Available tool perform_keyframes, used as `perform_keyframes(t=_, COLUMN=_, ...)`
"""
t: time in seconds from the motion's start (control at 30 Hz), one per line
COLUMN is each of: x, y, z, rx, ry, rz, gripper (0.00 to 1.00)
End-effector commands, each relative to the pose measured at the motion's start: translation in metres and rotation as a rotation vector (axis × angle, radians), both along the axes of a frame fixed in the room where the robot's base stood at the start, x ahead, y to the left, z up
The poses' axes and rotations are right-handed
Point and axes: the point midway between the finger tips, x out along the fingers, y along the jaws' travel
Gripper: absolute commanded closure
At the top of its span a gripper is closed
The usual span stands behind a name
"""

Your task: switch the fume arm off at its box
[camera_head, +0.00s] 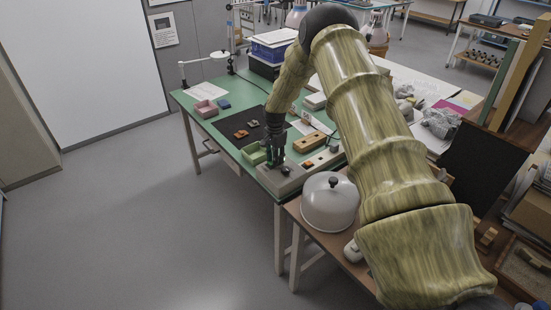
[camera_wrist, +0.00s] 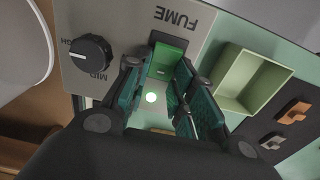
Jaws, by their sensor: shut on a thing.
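The grey fume box (camera_head: 283,182) stands on the front end of the green table in the head view. In the wrist view its panel (camera_wrist: 108,22) carries the word FUME, upside down, with a green switch (camera_wrist: 168,57) below it. In the head view my gripper (camera_head: 274,158) hides part of the box top.
A black dial (camera_wrist: 90,53) sits beside the switch, with MID readable. A pale green tray (camera_wrist: 245,80) stands close by the box, and sherds (camera_wrist: 292,112) lie on a dark mat. A grey dome lid (camera_head: 330,202) stands on the brown table near the box.

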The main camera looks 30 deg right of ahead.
Motion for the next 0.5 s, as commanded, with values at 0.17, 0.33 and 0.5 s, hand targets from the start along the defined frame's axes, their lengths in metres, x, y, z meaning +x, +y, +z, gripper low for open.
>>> perform_keyframes(t=0.17, x=0.0000, y=0.0033, z=-0.0007, rx=-0.047, ry=-0.002, rz=0.002, gripper=0.99)
perform_keyframes(t=0.33, x=-0.0005, y=0.0049, z=-0.0007, rx=-0.098, ry=-0.005, rz=0.004, gripper=0.99)
perform_keyframes(t=0.5, x=-0.0004, y=0.0064, z=-0.0007, rx=-0.147, ry=-0.009, rz=0.003, gripper=0.99)
